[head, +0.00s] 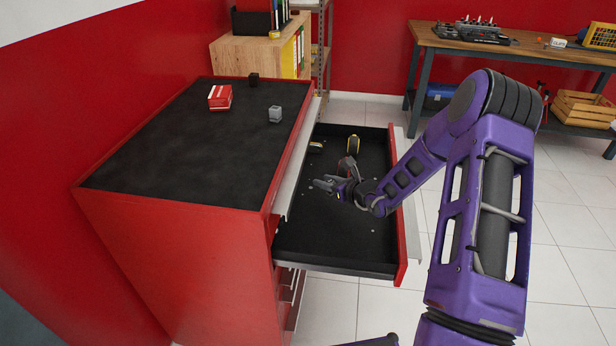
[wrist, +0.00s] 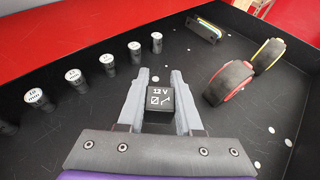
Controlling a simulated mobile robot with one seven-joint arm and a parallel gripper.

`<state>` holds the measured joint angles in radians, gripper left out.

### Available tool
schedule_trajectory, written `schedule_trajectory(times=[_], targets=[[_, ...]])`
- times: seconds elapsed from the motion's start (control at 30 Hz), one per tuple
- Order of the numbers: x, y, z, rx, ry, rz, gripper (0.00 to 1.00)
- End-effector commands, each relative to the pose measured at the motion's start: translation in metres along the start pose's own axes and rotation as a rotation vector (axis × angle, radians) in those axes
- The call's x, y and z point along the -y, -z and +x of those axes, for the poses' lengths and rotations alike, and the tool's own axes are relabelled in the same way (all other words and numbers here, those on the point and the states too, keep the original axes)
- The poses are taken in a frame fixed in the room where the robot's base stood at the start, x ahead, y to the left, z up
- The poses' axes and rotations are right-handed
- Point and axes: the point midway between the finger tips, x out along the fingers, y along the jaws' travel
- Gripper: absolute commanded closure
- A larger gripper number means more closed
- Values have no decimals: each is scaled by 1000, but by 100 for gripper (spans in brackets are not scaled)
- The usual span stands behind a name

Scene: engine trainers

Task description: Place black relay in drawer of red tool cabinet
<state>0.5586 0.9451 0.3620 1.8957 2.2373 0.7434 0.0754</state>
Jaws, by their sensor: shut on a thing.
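The red tool cabinet (head: 170,245) stands at the left in the head view, with an upper drawer (head: 325,247) pulled out to the right. My gripper (head: 325,186) is over the inside of this drawer. In the wrist view my gripper (wrist: 160,100) is shut on the black relay (wrist: 160,97), its "12 V" face showing between the two grey fingers. The drawer's dark floor (wrist: 235,135) lies below it; I cannot tell whether the relay touches it. In the head view the relay cannot be made out.
On the cabinet top are a red box (head: 220,97), a grey block (head: 275,114) and a small black block (head: 253,79). The drawer's near part is clear.

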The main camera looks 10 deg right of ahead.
Motion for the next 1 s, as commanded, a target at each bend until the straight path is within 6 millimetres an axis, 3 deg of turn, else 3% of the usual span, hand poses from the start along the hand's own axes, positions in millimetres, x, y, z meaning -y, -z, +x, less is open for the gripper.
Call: schedule_trajectory(times=[0.1, 0.33, 0.6, 0.8, 1.0], targets=[[1, -12, 33, 3, 0, -1, 100], [1, -30, 75, 2, 0, 0, 100], [1, -38, 94, 2, 0, 1, 100], [2, -7, 104, 0, 1, 3, 100], [2, -5, 105, 1, 1, 0, 100]])
